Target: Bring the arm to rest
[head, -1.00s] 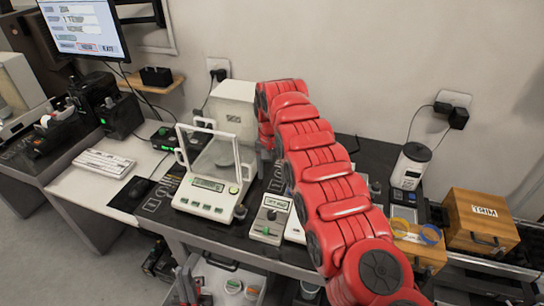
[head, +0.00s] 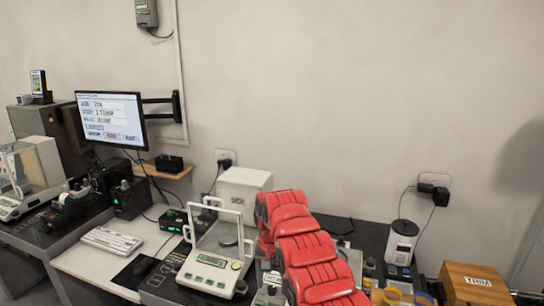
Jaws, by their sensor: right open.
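My red right arm (head: 304,250) reaches up from the bottom edge, right of the middle, in the head view. It bends over at the top, in front of the dark table. My right gripper (head: 254,250) is mostly hidden behind the arm, close to the right side of the glass-shielded balance (head: 209,262); the little that shows is grey. It is open, and I see nothing held in it. My left gripper is out of view.
A white box (head: 239,190) stands behind the balance. To the right are a white device (head: 401,243), yellow and blue tape rolls and a wooden box (head: 478,284). A keyboard (head: 111,241) and monitor (head: 111,119) are at the left.

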